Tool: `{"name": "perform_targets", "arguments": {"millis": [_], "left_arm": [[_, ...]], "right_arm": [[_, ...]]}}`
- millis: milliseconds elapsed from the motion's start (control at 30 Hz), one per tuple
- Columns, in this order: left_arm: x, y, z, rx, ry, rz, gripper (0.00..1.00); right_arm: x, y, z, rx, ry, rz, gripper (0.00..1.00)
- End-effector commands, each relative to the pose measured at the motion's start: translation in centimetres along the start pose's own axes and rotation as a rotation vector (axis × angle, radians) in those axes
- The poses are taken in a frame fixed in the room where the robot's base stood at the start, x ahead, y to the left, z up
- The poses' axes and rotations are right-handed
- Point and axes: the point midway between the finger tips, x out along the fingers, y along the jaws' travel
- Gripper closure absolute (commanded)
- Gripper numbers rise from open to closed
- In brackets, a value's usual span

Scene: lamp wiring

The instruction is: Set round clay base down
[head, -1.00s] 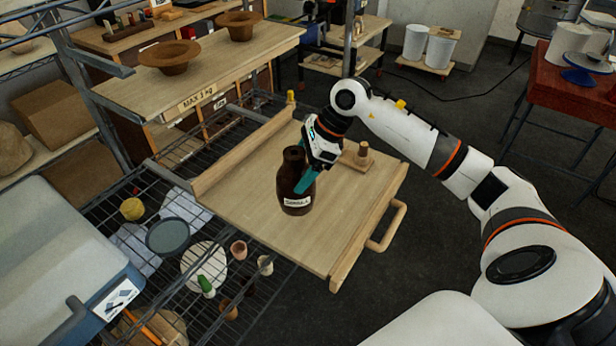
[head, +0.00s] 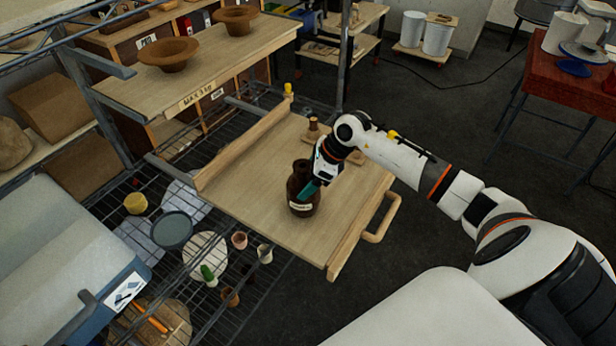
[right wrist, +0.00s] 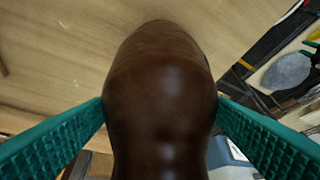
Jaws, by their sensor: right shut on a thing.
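The round clay base (head: 302,206) is a dark brown, glossy bottle shape with a narrow neck and a white label low on its front. It stands about upright at the wooden pull-out shelf (head: 250,205), near its front half. I cannot tell whether its bottom touches the wood. In the right wrist view the brown base (right wrist: 160,90) fills the middle between both teal fingers. My left gripper is not in view.
A wooden block with a peg (head: 313,130) is on the shelf's far right, partly behind my arm. The shelf has a raised left rail and a front handle (head: 385,220). Bare wood lies left of the base. Bowls (head: 168,54) stand on the higher shelf.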

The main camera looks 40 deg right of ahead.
Motion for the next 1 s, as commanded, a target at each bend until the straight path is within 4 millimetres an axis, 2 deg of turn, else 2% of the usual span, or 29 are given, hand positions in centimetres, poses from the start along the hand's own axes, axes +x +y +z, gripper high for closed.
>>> {"name": "perform_targets", "arguments": {"millis": [67,400,433,533,567,833,1000], "left_arm": [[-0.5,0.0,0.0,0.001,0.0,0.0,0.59],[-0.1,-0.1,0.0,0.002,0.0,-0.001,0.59],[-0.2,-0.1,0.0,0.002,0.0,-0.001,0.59],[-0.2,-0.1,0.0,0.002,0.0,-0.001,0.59],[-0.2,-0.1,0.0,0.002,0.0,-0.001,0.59],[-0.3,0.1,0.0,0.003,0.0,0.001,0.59],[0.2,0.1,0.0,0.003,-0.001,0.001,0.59]], "right_arm": [[0.4,0.1,0.1,0.001,0.005,0.002,0.79],[0.8,0.1,0.3,-0.003,0.005,0.005,0.79],[0.9,0.0,0.5,-0.001,0.0,0.001,0.2],[0.9,0.0,0.5,-0.001,0.0,0.001,0.03],[0.9,0.0,0.5,-0.001,0.0,0.001,0.01],[0.8,0.0,0.5,-0.001,0.0,0.0,0.01],[-0.5,0.1,0.6,-0.002,0.0,0.004,0.01]]}}
